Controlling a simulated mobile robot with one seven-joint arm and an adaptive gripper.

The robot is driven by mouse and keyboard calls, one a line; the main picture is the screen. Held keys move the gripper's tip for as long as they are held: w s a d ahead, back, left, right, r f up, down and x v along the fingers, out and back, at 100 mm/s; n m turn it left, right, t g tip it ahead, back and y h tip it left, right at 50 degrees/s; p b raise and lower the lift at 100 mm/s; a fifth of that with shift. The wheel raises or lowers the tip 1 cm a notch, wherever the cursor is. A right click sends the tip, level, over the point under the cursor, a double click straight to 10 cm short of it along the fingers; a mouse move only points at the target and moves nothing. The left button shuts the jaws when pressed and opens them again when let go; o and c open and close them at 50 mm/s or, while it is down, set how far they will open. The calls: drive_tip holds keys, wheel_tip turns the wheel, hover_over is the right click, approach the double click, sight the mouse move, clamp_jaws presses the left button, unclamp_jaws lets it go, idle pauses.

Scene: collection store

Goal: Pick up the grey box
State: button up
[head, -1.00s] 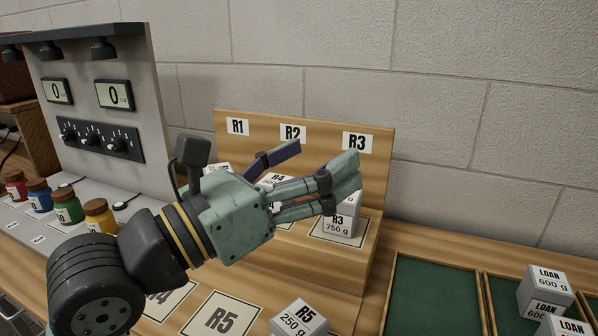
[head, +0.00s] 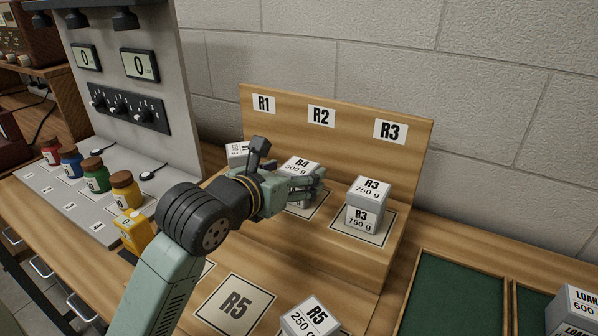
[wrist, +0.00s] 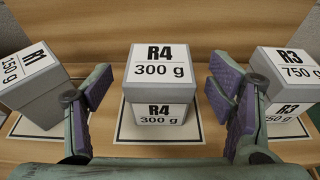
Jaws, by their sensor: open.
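Several grey boxes with white label tops are in view. The grey R4 300 g box (head: 300,166) stands on the R2 place of the wooden stepped stand. In the wrist view the R4 box (wrist: 160,75) is upright and centred between my fingers. My gripper (head: 308,186) is open at the R4 box and hides part of its front in the head view. In the wrist view my gripper (wrist: 158,92) has a finger on either side of the box, with visible gaps; I see no contact.
The R3 750 g box (head: 368,204) stands to the right and the R1 150 g box (wrist: 38,85), turned askew, to the left. The R5 250 g box (head: 310,318) is on the lower level. Coloured jars (head: 126,190) stand left; a green-lined tray (head: 455,300) lies right.

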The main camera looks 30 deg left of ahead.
drive_tip(key=shift+x, duration=1.35)
drive_tip(key=shift+c, duration=0.4)
drive_tip(key=c, duration=1.3)
drive_tip(key=shift+r, duration=0.1)
drive_tip(key=shift+c, duration=0.7)
drive_tip(key=shift+r+p, duration=0.1)
drive_tip(key=shift+p, duration=0.2)
